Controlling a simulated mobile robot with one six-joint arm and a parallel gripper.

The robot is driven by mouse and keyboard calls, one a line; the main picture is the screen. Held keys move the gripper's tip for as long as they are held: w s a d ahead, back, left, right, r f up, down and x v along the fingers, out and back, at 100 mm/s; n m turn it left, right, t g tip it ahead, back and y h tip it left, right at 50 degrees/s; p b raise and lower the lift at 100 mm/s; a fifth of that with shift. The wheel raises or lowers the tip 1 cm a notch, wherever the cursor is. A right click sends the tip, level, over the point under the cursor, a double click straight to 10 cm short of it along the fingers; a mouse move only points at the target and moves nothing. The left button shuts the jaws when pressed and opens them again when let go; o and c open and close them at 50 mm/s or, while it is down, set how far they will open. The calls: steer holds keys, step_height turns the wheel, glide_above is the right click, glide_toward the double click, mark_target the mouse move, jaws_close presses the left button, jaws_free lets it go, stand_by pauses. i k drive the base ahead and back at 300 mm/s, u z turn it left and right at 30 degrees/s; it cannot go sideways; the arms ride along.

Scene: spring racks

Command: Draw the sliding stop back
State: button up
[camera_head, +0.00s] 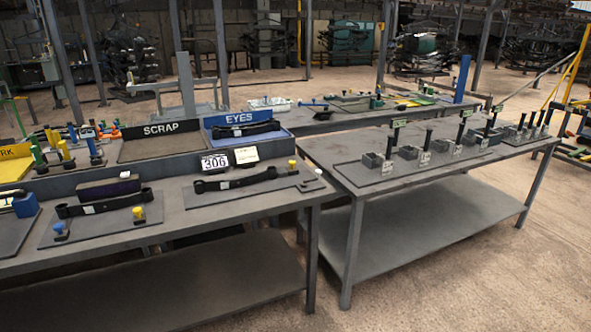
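My gripper is not in view. No part is labelled as the sliding stop, so I cannot tell which one it is. On the near bench, a dark plate (225,198) at the right end holds a black leaf spring (235,180). At that plate's right end are a yellow-topped piece (292,165) and a low block with a white knob (318,173). A second plate (98,236) to the left holds another black spring (104,203), with a blue-knobbed block (60,229) and a yellow-knobbed block (138,214) along its front edge.
Behind the plates stand the SCRAP tray (160,148), the blue EYES tray (284,134) and a 306 sign (215,162). A second bench (385,197) at right carries a row of small boxes with black posts. Open floor (450,270) lies in front.

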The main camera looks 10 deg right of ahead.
mark_target(291, 171)
steer(key=u, duration=0.3)
steer(key=i, duration=0.55)
steer(key=u, duration=1.5)
steer(key=k, duration=0.3)
steer(key=u, duration=0.55)
